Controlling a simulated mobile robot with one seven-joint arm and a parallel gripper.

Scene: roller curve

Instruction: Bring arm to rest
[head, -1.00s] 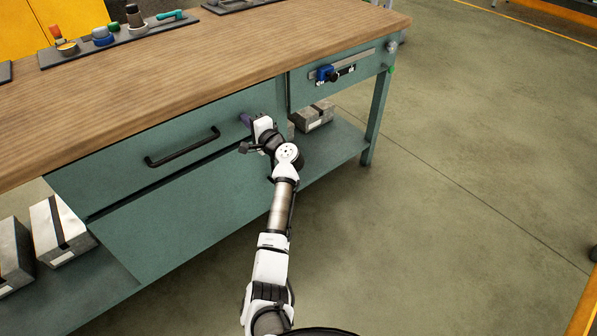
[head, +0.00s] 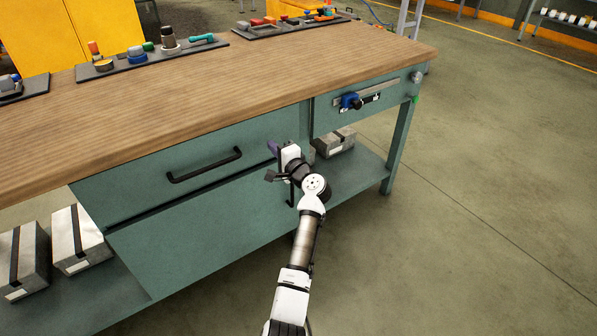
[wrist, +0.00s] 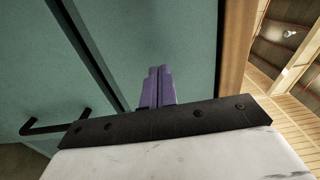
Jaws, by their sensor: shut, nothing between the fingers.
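My gripper (head: 273,148) is at the end of my outstretched arm, in front of the green workbench cabinet front (head: 200,235), just right of the black drawer handle (head: 205,165). In the wrist view its purple fingers (wrist: 157,88) lie side by side, shut, with nothing between them. They point toward the cabinet's green face. Whether the tips touch that face cannot be told.
The wooden benchtop (head: 250,80) overhangs above my gripper. Trays of tools and parts (head: 150,58) stand along its back. Grey blocks (head: 335,142) lie on the lower shelf. Open floor (head: 470,220) lies to the right.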

